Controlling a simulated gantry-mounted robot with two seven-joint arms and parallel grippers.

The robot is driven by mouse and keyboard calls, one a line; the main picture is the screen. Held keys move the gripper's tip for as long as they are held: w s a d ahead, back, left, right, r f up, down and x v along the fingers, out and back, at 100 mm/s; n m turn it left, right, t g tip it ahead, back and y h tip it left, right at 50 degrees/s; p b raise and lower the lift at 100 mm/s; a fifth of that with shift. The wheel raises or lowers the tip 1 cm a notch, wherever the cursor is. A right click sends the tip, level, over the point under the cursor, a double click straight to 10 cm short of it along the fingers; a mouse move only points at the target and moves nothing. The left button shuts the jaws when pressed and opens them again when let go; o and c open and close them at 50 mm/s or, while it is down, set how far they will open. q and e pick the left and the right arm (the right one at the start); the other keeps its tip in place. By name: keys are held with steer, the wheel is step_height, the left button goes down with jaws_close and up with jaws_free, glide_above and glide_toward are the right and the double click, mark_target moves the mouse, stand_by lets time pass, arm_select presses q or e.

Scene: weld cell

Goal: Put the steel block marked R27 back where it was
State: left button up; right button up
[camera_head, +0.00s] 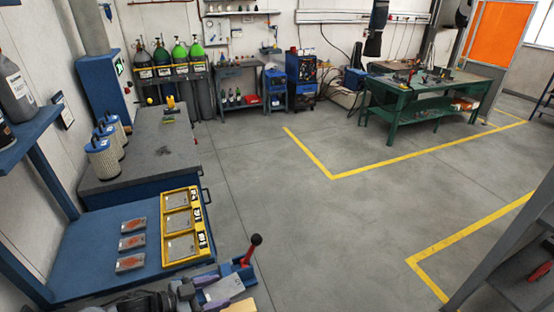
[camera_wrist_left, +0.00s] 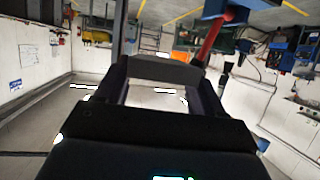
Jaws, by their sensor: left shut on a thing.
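A yellow tray (camera_head: 163,222) with three compartments and black-and-white labels sits on the blue bench. Its compartments show flat grey surfaces; I cannot tell whether they are blocks or bare floors. The labels are too small to read. My right gripper is not in view.
Three grey blocks with orange marks (camera_head: 132,243) lie left of the tray on the blue bench top (camera_head: 90,255). White canisters (camera_head: 102,158) stand on the grey bench behind. A shelf with bottles (camera_head: 28,140) overhangs at left.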

arm_select(q)
steer(key=r+n+t+y, duration=0.1)
steer(key=a+r+n+t+y, duration=0.1)
steer(key=r+n, duration=0.1)
steer(key=r+n+t+y, duration=0.1)
steer(key=r+t, duration=0.1)
steer(key=shift+s+a+n+y, duration=0.2)
steer(key=shift+a+n+y, duration=0.1)
steer(key=shift+a+y, duration=0.1)
steer(key=s+a+r+n+t+y+p, duration=0.2)
steer(key=s+r+n+y+p, duration=0.5)
steer(key=p, duration=1.4)
steer(key=shift+s+a+r+y+p, duration=0.4)
steer(key=shift+s+r, duration=0.5)
steer(key=shift+r, duration=1.35)
steer(key=shift+r, duration=0.1)
